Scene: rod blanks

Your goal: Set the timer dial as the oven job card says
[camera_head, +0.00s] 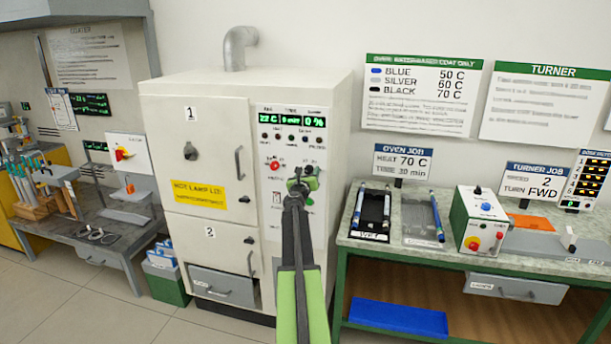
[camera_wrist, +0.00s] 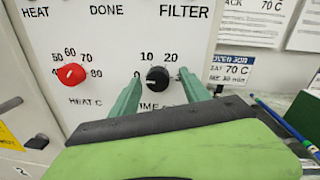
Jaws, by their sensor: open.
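The timer dial (camera_wrist: 158,80) is a black knob on the oven's white panel in the wrist view, with 0, 10 and 20 readable around it. Its pale pointer mark faces left, toward the 0. My gripper (camera_wrist: 159,73) is open, one green finger on each side of the dial; I cannot tell whether they touch it. In the head view my gripper (camera_head: 304,180) hides the dial. The oven job card (camera_head: 402,163) reads HEAT 70 C, TIME 30 min. The oven display (camera_head: 291,120) shows 22 C and seemingly 0 min.
The red heat dial (camera_wrist: 71,74) is left of the timer dial; its setting is unclear. The oven (camera_head: 205,150) has two doors with handles. A bench (camera_head: 460,240) at the right holds a black tray (camera_head: 373,212) and a turner box (camera_head: 482,220). Open floor lies in front.

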